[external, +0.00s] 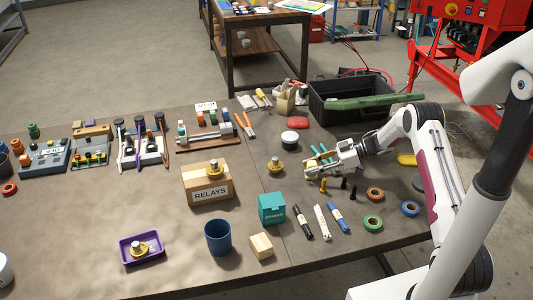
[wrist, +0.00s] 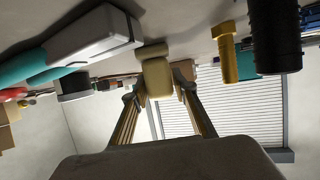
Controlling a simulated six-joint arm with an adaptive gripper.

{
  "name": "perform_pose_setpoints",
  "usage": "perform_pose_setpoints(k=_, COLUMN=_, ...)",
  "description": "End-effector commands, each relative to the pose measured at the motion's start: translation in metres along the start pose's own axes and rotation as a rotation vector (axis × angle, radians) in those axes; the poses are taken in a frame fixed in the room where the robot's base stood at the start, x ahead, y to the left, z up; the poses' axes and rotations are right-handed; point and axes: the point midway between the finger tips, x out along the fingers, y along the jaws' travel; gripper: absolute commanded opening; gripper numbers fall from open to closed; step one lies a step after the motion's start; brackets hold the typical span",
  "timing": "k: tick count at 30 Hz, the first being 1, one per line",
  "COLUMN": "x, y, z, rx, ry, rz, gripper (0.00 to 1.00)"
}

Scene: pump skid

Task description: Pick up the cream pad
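The cream pad (wrist: 158,80) is a small pale block in the wrist view, beyond and between the two fingertips. My gripper (wrist: 158,92) has its fingers apart, one on each side of the pad; narrow gaps seem to show, though contact at the edges is hard to judge. In the external view my gripper (external: 312,171) is low over the right part of the table. There the pad is not clearly distinguishable from the pale fingers.
Teal-handled tools (external: 320,153) lie just behind my gripper. A brass bolt (external: 323,184) and dark fittings (external: 343,183) are close in front. Markers (external: 302,222) and tape rolls (external: 373,223) lie nearer the front edge. A black crate (external: 350,94) stands behind.

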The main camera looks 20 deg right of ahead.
Motion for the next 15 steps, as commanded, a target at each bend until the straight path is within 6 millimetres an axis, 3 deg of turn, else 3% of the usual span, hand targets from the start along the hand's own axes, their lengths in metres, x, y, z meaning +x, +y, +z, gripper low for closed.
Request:
perform_pose_setpoints(k=1, x=-0.0001, y=0.0, z=0.0, rx=0.0, ry=0.0, rz=0.0, gripper=0.11)
perform_pose_setpoints(k=2, x=-0.0001, y=0.0, z=0.0, rx=0.0, ry=0.0, rz=0.0, gripper=0.03)
perform_pose_setpoints(k=15, x=-0.0011, y=0.0001, z=-0.0026, rx=0.0, ry=0.0, rz=0.0, gripper=0.03)
